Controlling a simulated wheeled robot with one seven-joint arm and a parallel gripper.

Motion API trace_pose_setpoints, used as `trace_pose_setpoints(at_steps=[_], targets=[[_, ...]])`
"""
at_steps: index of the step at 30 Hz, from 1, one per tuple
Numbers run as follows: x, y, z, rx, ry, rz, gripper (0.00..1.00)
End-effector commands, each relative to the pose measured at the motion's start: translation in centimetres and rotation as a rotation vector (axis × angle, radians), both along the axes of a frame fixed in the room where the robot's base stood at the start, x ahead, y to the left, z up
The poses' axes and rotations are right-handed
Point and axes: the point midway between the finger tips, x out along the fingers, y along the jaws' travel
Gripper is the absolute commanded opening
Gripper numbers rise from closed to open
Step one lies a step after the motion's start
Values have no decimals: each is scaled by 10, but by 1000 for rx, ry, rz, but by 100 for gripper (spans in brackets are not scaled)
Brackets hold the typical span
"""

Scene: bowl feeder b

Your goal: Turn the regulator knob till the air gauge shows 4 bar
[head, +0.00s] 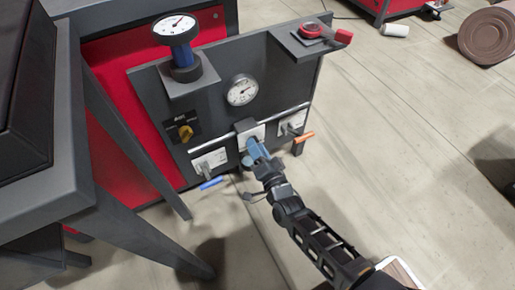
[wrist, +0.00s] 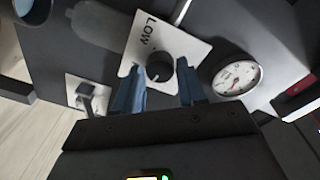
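In the wrist view a round black knob (wrist: 160,68) sits on a white plate (wrist: 144,38) marked "LOW". My gripper (wrist: 159,75) is open, with one blue finger on each side of the knob and a gap visible on both sides. In the head view my gripper (head: 256,150) is at the front of the panel, at the middle white plate (head: 252,130); it hides the knob there. A round white gauge (head: 242,90) is on the panel just above; it also shows in the wrist view (wrist: 237,78). Its needle reading is too small to tell.
A second gauge (head: 175,27) stands on a blue cylinder at the upper left. A yellow selector (head: 185,132), a blue-handled valve (head: 211,183) and an orange-handled valve (head: 302,137) flank my gripper. A red button (head: 311,30) is on the upper right shelf.

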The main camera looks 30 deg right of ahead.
Motion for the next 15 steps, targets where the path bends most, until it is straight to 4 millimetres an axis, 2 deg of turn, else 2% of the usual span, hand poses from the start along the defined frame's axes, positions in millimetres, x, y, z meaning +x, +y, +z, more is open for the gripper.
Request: trace_pose_setpoints(at_steps=[2,11,15], targets=[[0,0,0,0,0,0,32],[0,0,0,0,0,0,4],[0,0,0,-4,0,0,3]])
